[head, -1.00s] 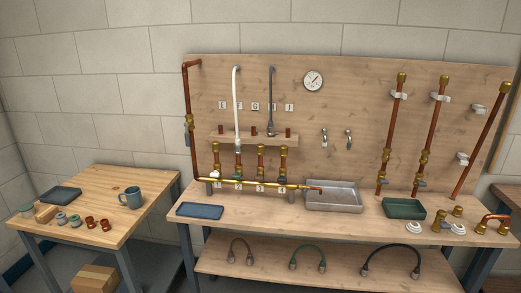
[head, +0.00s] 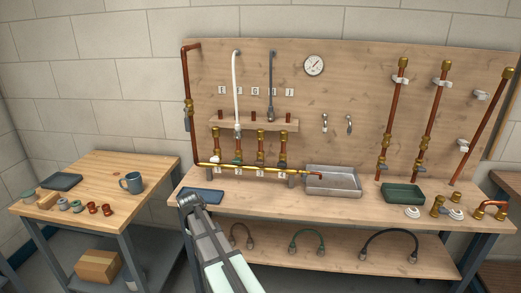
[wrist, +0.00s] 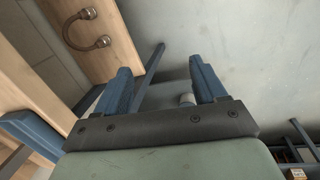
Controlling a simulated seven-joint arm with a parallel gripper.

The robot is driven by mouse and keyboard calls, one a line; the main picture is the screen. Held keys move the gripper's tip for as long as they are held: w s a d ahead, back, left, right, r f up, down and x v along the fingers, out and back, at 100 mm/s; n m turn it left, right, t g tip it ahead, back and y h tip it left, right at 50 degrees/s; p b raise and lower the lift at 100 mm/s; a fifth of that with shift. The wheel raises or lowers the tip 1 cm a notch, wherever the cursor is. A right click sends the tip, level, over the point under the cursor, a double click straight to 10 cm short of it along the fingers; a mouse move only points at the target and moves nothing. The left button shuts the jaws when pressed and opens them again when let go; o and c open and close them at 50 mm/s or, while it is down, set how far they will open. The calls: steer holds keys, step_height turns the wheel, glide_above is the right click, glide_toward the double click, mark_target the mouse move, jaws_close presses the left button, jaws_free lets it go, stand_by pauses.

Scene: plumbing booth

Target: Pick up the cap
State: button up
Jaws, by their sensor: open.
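My gripper (head: 190,203) shows at the front edge of the main bench in the head view, by the blue tray. In the wrist view my gripper (wrist: 162,85) has its two blue fingers apart, with nothing held between them. A small pale cylinder (wrist: 187,99) shows beyond the fingers, low near the grey floor; I cannot tell whether it is the cap. Small copper fittings (head: 99,209) and greenish round pieces (head: 70,205) sit on the left table. White round pieces (head: 412,212) lie on the bench at right. I cannot tell which piece is the cap.
A cardboard box (head: 98,266) is below. The bench holds a blue tray (head: 201,196), a metal basin (head: 333,181) and a green tray (head: 403,194). Hoses (head: 389,246) lie on the lower shelf.

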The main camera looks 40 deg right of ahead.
steer(key=w+d+r+n+h, duration=0.1)
steer(key=w+d+r+n, duration=0.2)
steer(key=w+d+r, duration=0.55)
steer(key=n+h, duration=0.3)
steer(key=n, duration=0.5)
glide_toward(259, 130)
steer(key=shift+g, duration=0.3)
steer(key=x, duration=0.6)
steer(key=shift+w+d, duration=0.2)
steer(key=shift+d, duration=0.2)
steer(key=shift+a+x, duration=0.2)
steer(key=shift+x, duration=2.35)
steer(key=shift+w, duration=0.15)
steer(key=shift+c, duration=0.2)
steer(key=c, duration=1.1)
